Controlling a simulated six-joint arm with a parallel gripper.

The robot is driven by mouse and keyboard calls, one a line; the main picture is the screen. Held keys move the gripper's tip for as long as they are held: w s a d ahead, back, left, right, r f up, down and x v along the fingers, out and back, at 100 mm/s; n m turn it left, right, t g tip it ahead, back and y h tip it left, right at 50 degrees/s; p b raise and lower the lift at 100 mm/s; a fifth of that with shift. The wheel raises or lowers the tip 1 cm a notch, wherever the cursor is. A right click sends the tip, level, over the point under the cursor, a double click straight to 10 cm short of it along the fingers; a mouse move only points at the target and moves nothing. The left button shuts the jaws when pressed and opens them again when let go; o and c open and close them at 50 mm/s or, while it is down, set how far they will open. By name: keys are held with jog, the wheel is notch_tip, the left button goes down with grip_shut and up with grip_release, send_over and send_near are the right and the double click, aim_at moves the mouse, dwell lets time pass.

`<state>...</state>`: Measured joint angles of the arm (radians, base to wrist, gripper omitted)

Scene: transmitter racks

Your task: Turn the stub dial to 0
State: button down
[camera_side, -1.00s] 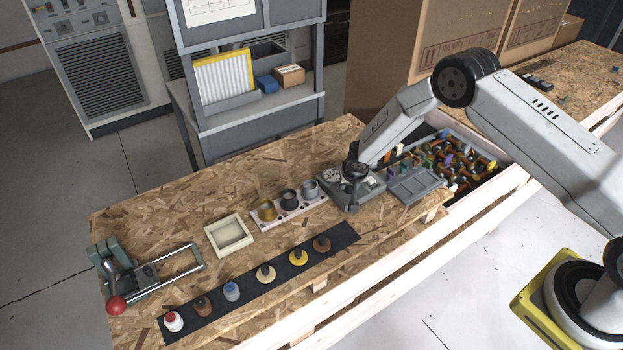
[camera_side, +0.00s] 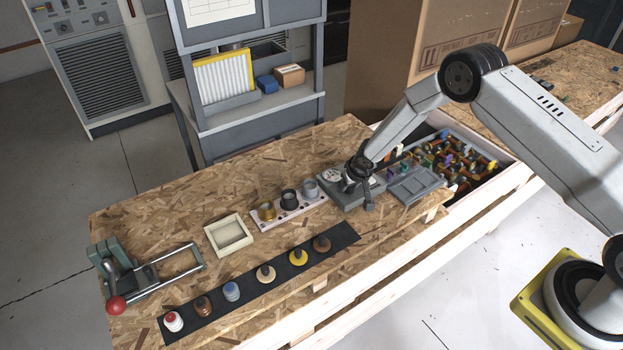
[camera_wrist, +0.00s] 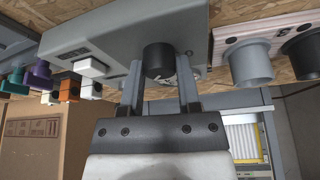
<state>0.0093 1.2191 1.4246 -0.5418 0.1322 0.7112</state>
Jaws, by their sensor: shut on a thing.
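The stub dial shows in the wrist view as a short black knob (camera_wrist: 158,58) on a grey box (camera_wrist: 95,35). My gripper (camera_wrist: 159,78) has one finger on each side of the knob and is shut on it. In the side view my gripper (camera_side: 360,173) is at the grey box (camera_side: 333,199), near the right end of the bench. A whitish dial face (camera_side: 332,175) shows in part beside it. The gripper hides the knob in this view, and I cannot read the dial's setting.
A strip with three cups (camera_side: 289,199) stands left of the box, and a grey lidded tray (camera_side: 415,184) to its right. A bin of coloured parts (camera_side: 470,143) lies behind that tray. A black mat (camera_side: 210,311) with several knobs runs along the bench front.

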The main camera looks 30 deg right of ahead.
jog(key=shift+s+f+n, duration=0.1)
jog(key=shift+s+n, duration=0.05)
jog(key=shift+n, duration=0.25)
jog(key=shift+c, duration=1.5)
grip_release()
jog(key=shift+r, duration=0.25)
jog(key=shift+r, duration=0.2)
jog(key=v, duration=0.7)
jog(key=shift+s, duration=0.1)
